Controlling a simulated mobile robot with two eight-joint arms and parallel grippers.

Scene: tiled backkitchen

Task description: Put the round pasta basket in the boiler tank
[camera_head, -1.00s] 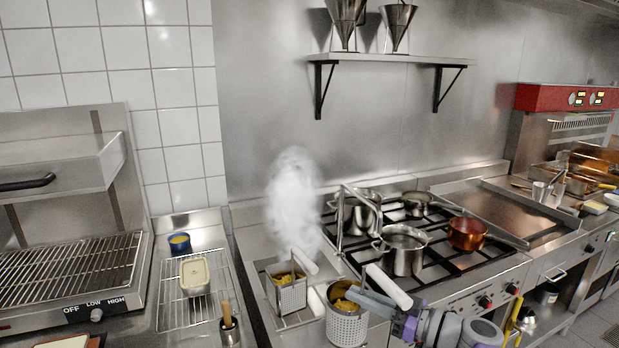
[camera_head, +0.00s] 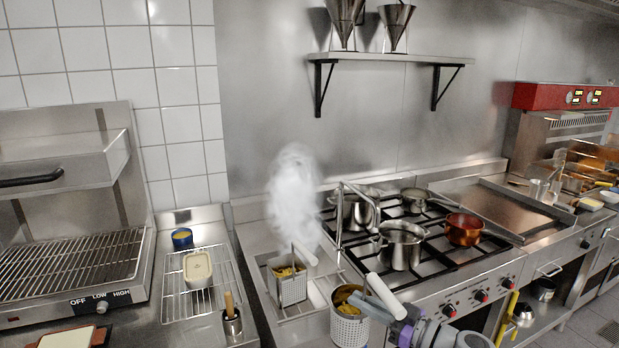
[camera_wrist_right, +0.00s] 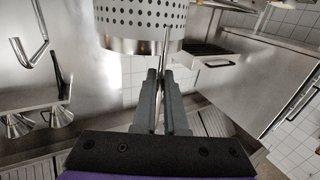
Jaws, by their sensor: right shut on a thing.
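The round pasta basket (camera_head: 349,327) is a perforated metal cylinder with yellow pasta inside and a white handle. My right gripper (camera_head: 378,304) is shut on it at its right side and holds it in front of the boiler tank. In the right wrist view the fingers (camera_wrist_right: 160,92) close on a thin metal part below the perforated wall of the basket (camera_wrist_right: 150,15). The boiler tank (camera_head: 297,308) is set in the counter, with steam above it. A square pasta basket (camera_head: 291,288) with pasta sits in it. My left gripper is not in view.
A stove with several pots, among them a steel pot (camera_head: 401,246) and a copper pot (camera_head: 462,230), stands right of the tank. A wire rack (camera_head: 207,299) with containers lies to the left.

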